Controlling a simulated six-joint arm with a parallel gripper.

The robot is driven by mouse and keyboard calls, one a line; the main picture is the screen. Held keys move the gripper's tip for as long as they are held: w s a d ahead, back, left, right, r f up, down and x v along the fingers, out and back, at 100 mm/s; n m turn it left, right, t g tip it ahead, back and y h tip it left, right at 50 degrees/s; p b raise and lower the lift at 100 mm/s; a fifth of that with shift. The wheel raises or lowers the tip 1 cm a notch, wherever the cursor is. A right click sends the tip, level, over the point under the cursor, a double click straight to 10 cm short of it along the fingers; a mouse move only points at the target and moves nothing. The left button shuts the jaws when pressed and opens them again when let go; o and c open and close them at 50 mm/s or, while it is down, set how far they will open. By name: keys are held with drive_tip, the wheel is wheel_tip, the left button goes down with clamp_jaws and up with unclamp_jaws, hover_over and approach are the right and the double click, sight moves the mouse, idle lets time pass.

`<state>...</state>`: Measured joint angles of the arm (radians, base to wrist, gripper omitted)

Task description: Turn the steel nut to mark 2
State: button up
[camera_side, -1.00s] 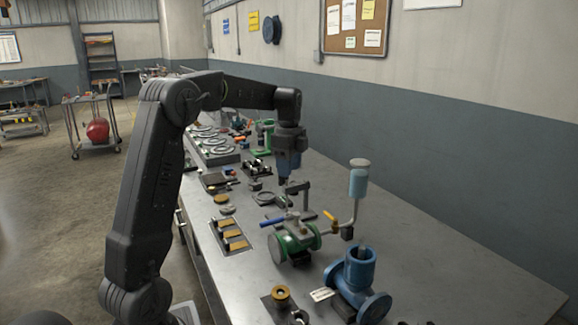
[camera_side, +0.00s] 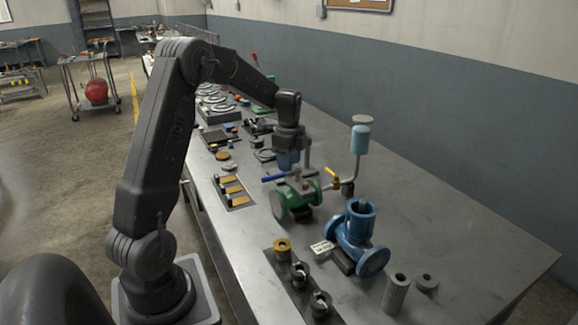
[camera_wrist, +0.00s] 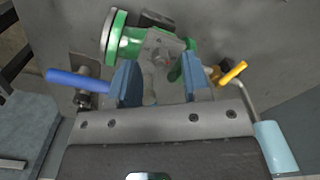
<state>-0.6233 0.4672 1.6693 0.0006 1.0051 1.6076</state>
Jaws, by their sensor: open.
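My gripper (camera_side: 288,163) is above the bench, just behind the green valve (camera_side: 280,205) in the side view. In the wrist view its two blue fingers (camera_wrist: 160,78) stand apart with nothing held between them. The green valve (camera_wrist: 130,43) shows beyond the fingertips. On a dark strip at the near edge of the bench are a brass-coloured nut (camera_side: 282,246) and two dark grey, ring-like pieces, one in the middle (camera_side: 299,271) and one nearest (camera_side: 320,302). I cannot tell which is the steel nut. No mark numbers are legible.
A blue valve body (camera_side: 357,235) stands right of the green valve, with a small white label beside it. A pipe with a light blue cup (camera_side: 360,140) rises beside the green valve. The right of the bench is clear.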

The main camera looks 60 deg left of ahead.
drive_tip(key=shift+f, duration=0.9)
clamp_jaws()
